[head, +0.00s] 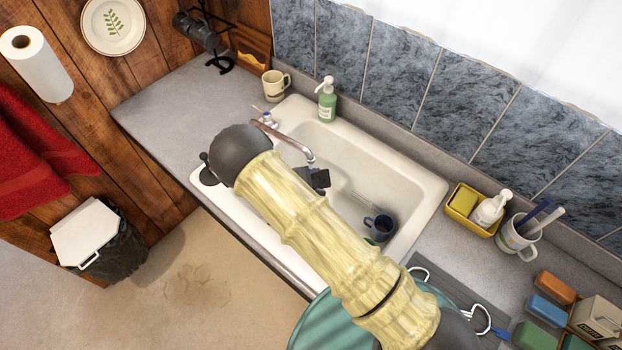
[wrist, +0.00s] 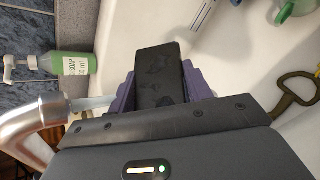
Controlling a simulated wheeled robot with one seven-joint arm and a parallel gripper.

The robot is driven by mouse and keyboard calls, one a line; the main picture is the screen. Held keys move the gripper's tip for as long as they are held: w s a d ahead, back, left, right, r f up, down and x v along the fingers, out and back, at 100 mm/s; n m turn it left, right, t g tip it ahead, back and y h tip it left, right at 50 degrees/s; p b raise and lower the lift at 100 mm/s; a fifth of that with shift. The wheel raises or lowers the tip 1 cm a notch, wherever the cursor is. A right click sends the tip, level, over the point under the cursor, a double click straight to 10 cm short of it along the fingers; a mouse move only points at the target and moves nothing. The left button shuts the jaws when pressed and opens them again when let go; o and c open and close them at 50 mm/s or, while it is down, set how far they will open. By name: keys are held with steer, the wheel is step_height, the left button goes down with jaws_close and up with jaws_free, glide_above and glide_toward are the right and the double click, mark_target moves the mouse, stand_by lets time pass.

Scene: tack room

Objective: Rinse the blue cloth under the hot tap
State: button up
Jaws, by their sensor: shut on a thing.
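My gripper (head: 313,180) is low in the white sink, just below the tap spout (head: 300,150). In the wrist view its dark, scuffed finger (wrist: 158,75) hides the middle of what it holds. Ridged purple-blue folds, seemingly the blue cloth (wrist: 201,82), stick out on both sides of that finger. The cloth cannot be made out in the head view. The metal spout (wrist: 35,125) is close at the left in the wrist view. A pale, clear streak at its mouth looks like water. A blue-marked tap handle (head: 268,119) shows; no hot marking is legible.
A dark blue mug (head: 379,227) stands in the sink (head: 425,190) to the right of my gripper. A green soap bottle (head: 326,104) and a cream mug (head: 275,84) stand behind the sink. A yellow caddy (head: 463,208) is on the right counter. The left counter is mostly clear.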

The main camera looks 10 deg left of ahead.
steer(key=shift+w+a+b, duration=0.3)
steer(key=shift+w+a, duration=0.1)
steer(key=shift+a, duration=0.25)
steer(key=shift+w+a+b, duration=0.3)
steer(key=shift+w+a, duration=0.05)
steer(key=shift+a, duration=0.25)
steer(key=shift+w+d+b, duration=0.15)
steer(key=shift+d+b, duration=0.15)
steer(key=shift+d, duration=0.4)
steer(key=shift+w+d+b, duration=0.15)
steer(key=shift+d+b, duration=0.1)
steer(key=shift+d, duration=0.45)
stand_by(1.0)
steer(key=shift+s, duration=0.15)
steer(key=shift+s+a, duration=0.35)
steer(key=shift+a, duration=0.05)
steer(key=shift+s+a+b, duration=0.3)
steer(key=shift+s+a, duration=0.05)
steer(key=shift+s, duration=0.2)
steer(key=shift+s+a+b, duration=0.25)
steer(key=shift+s+a, duration=0.05)
steer(key=shift+s, duration=0.2)
steer(key=shift+w+d+b, duration=0.45)
steer(key=shift+w+b, duration=0.15)
steer(key=shift+w, duration=0.15)
stand_by(1.4)
